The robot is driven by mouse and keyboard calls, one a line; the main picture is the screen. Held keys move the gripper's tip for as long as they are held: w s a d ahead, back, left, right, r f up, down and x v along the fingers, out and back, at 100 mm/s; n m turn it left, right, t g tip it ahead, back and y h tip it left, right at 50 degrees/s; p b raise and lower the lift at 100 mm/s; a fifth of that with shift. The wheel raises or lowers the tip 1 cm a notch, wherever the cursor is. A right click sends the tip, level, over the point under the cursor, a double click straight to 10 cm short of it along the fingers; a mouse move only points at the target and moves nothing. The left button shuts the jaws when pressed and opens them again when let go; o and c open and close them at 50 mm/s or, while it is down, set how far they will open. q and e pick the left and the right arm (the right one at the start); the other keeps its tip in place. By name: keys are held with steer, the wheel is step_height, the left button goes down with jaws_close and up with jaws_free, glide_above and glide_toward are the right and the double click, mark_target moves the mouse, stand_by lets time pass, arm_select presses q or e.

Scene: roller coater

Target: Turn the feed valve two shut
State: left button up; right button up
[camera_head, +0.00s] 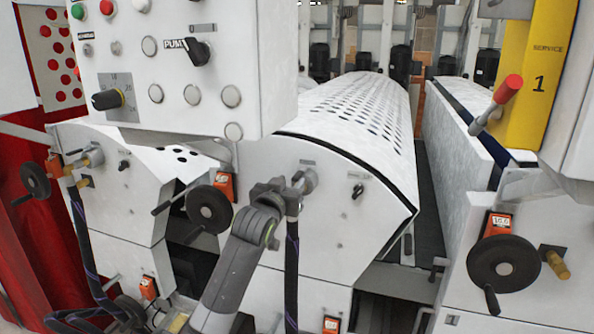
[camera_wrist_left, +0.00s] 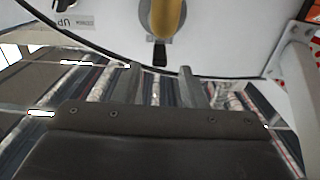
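The valve (camera_head: 308,180) on the front of the middle white roller unit is a grey round fitting with a dark hose hanging below it. It is partly hidden by my left gripper (camera_head: 284,190). In the left wrist view a yellow valve handle (camera_wrist_left: 168,18) with a dark tip stands out in front of a grey round mount on the white panel. My left gripper also shows there (camera_wrist_left: 160,80), its two fingers apart with nothing between them. The handle is just beyond the fingertips, roughly centred on the gap; I cannot tell whether they touch. My right gripper is out of view.
A control box (camera_head: 180,70) with knobs hangs above on the left. A black handwheel (camera_head: 209,209) is beside my left arm; another (camera_head: 503,263) is at right. A similar valve (camera_head: 90,158) is on the left unit. A red lever (camera_head: 508,88) is at upper right.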

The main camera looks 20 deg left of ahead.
mark_target(294, 179)
arm_select(q)
steer(key=shift+w+d+p, duration=0.15)
steer(key=shift+w+p, duration=0.8)
steer(key=shift+w, duration=2)
jaws_close()
